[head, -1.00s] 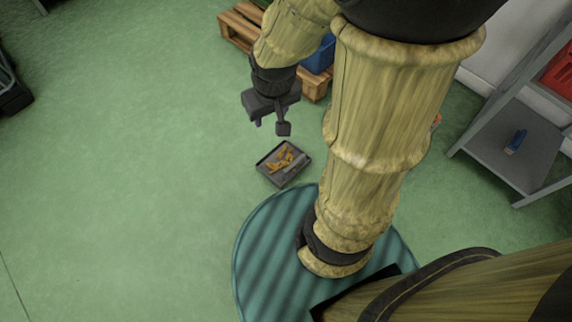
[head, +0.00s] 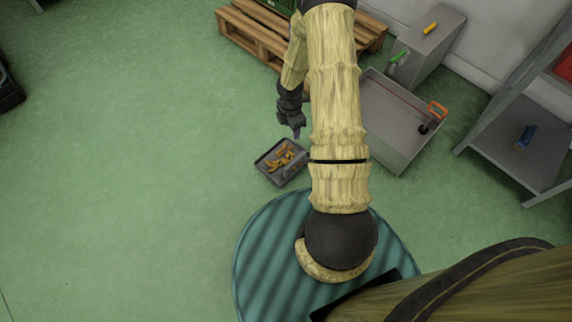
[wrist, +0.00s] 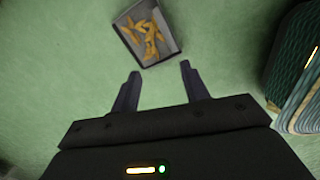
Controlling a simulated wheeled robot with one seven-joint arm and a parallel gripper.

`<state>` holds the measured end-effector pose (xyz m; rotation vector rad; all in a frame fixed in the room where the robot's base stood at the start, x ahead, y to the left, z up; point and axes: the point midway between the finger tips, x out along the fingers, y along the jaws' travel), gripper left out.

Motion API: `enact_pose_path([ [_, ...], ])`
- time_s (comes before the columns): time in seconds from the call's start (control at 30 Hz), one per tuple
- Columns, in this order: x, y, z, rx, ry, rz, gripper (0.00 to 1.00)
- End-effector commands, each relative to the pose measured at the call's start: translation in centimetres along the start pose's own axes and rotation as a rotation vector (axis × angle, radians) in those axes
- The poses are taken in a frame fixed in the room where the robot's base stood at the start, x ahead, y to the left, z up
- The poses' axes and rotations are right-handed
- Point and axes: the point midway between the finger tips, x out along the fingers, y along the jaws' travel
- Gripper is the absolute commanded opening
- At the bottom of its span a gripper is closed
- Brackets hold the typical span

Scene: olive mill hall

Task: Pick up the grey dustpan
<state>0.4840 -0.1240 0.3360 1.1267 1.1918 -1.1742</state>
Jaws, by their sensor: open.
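The grey dustpan (head: 294,171) lies on the green floor, with several yellow-brown leaf-like pieces in it. It also shows at the top of the wrist view (wrist: 167,43), tilted in the picture, its top edge near the frame's border. My gripper (head: 297,132) is above the floor by the dustpan's far side in the head view. In the wrist view my gripper (wrist: 160,69) has its two fingers apart with only floor between them. The dustpan is beyond the fingertips, and they appear not to touch it.
A wooden pallet (head: 240,32) with a green crate lies at the back. A grey open bin (head: 390,120) stands right of my arm, with an orange-handled thing at its edge. The left floor is clear.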

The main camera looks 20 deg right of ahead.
Motion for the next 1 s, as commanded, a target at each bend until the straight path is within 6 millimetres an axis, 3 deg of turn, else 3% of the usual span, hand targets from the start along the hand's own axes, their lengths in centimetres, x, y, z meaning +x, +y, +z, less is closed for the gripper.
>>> enact_pose_path([
  [0.03, 2.9, -0.3, 0.2, -0.065, 0.016, -0.009, 0.45],
  [0.2, 7.6, -0.6, 0.4, -0.241, 0.049, -0.006, 0.45],
  [0.67, 8.8, -0.7, 0.4, -0.283, 0.055, -0.004, 0.45],
  [1.0, 14.1, -0.8, 0.1, -0.284, 0.055, -0.006, 0.45],
])
